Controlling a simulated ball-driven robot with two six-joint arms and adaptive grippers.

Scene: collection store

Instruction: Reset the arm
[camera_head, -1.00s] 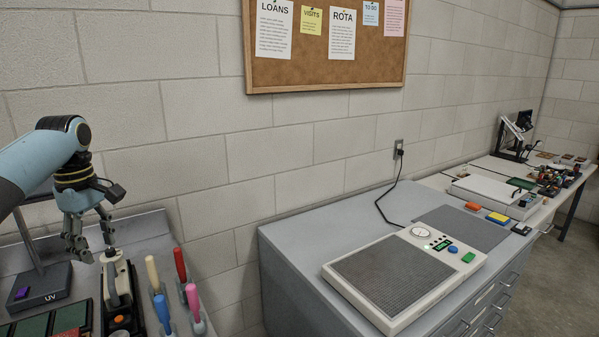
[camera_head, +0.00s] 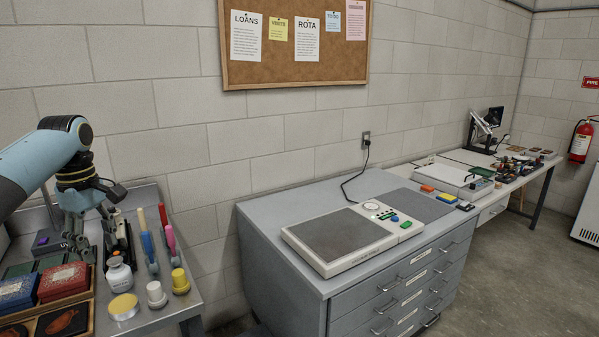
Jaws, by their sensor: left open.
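My left gripper (camera_head: 94,236) comes in from the left on its pale blue arm and points down over the grey bench. Its fingers are apart, and I see nothing held between them. It hangs close to a dark tray (camera_head: 118,240) of tools and behind a white jar (camera_head: 119,272); whether it touches either I cannot tell. My right gripper is out of view.
The grey bench (camera_head: 190,302) holds upright coloured-handled tools (camera_head: 149,249), yellow and white pots (camera_head: 180,281) and boxes (camera_head: 63,280). A grey drawer cabinet (camera_head: 262,215) bears a flat white-framed device (camera_head: 390,240). Open floor (camera_head: 500,290) lies at right. A fire extinguisher (camera_head: 581,141) hangs on the wall.

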